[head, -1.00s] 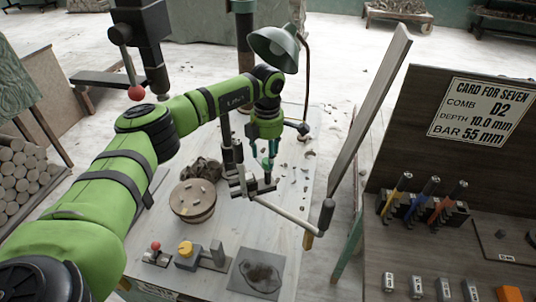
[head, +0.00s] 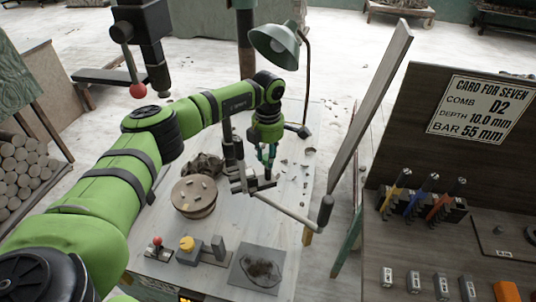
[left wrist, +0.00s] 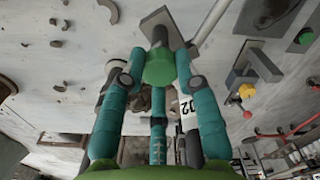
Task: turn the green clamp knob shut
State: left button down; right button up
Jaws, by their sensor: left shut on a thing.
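The green clamp knob (left wrist: 160,67) sits between the teal fingers of my left gripper (left wrist: 158,58) in the left wrist view. The fingers are shut on its sides. In the head view my left gripper (head: 266,155) points down at the dark metal clamp frame (head: 238,184); the knob itself is hard to make out there behind the fingers. How far the knob is turned cannot be read. My right gripper is not in view.
A round wooden disc (head: 193,208) with clay bits stands left of the clamp. In front are a red-topped lever (head: 157,242), a yellow knob (head: 187,244) and a dark-stained slate (head: 257,270). A green lamp (head: 275,46) stands behind. A slanted board (head: 372,105) rises at right.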

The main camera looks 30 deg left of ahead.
pick_arm(q)
jog(key=n+b, duration=0.1)
jog(key=n, duration=0.3)
jog(key=shift+f, duration=0.1)
jog(key=n+b, duration=0.1)
jog(key=n, duration=0.2)
jog(key=shift+n, duration=0.3)
jog(key=n, duration=0.4)
jog(key=shift+n, duration=2.1)
jog(key=shift+d, duration=0.1)
jog(key=c, duration=0.9)
grip_release()
